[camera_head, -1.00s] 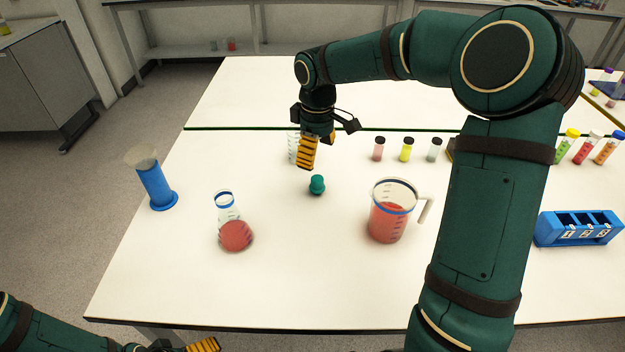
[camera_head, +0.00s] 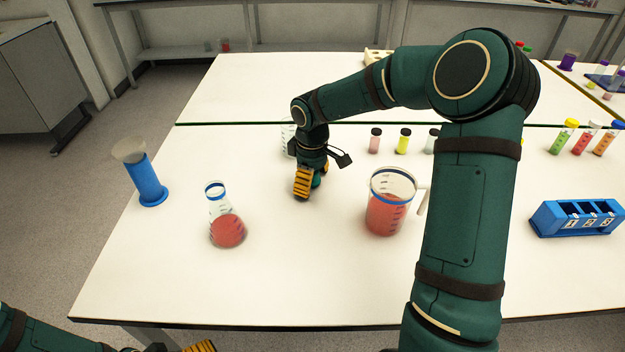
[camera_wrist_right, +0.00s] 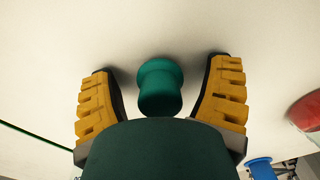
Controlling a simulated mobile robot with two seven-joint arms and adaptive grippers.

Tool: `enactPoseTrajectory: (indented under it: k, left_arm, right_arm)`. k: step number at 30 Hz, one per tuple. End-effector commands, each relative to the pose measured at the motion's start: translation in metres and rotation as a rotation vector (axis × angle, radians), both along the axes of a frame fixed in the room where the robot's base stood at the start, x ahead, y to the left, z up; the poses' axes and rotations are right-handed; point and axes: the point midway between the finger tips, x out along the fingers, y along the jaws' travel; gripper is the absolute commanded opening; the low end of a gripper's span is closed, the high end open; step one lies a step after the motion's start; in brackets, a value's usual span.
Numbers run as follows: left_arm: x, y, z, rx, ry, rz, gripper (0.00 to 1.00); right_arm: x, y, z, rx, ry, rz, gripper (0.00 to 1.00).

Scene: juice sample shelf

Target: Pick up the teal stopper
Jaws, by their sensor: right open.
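The teal stopper (camera_wrist_right: 160,84) stands on the white table between the two yellow fingers of my right gripper (camera_wrist_right: 161,98) in the right wrist view. A gap shows on both sides of it, so the open fingers do not touch it. In the head view my right gripper (camera_head: 312,185) is low over the table, and only a small part of the stopper (camera_head: 317,180) shows behind the fingers. My left gripper (camera_head: 200,347) is at the bottom left edge, mostly cut off, and its opening cannot be seen.
A flask with red liquid (camera_head: 227,231) stands to the left of the right gripper and a jug of red juice (camera_head: 386,215) to its right. A clear glass (camera_head: 287,138) is close behind it. A blue cylinder (camera_head: 147,182) and a blue rack (camera_head: 577,218) stand farther out.

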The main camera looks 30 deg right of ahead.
Motion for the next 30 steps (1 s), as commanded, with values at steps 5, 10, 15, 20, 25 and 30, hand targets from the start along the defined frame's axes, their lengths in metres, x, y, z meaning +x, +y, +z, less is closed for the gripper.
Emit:
enactPoseTrajectory:
  k: [5,10,15,20,25,30]
  left_arm:
    - [0.0,0.0,0.001,0.0,0.0,0.0,1.0]
    - [0.0,0.0,0.001,0.0,0.0,0.0,1.0]
    - [0.0,0.0,0.001,0.0,0.0,0.0,1.0]
    - [0.0,0.0,0.001,0.0,0.0,0.0,1.0]
    - [-0.001,0.0,0.004,0.0,0.001,0.0,1.0]
    - [-0.002,0.0,0.014,-0.001,0.005,-0.001,1.0]
  right_arm:
    - [0.0,0.0,0.001,0.0,-0.001,0.001,0.78]
    - [0.0,0.0,0.001,-0.001,-0.001,0.001,0.22]
    - [0.0,0.0,0.001,-0.001,-0.001,0.001,0.1]
    - [0.0,0.0,0.001,-0.001,-0.001,0.001,0.1]
    - [0.001,0.0,0.01,-0.001,-0.003,0.001,0.1]
    - [0.001,0.0,0.041,-0.002,-0.005,0.001,0.1]
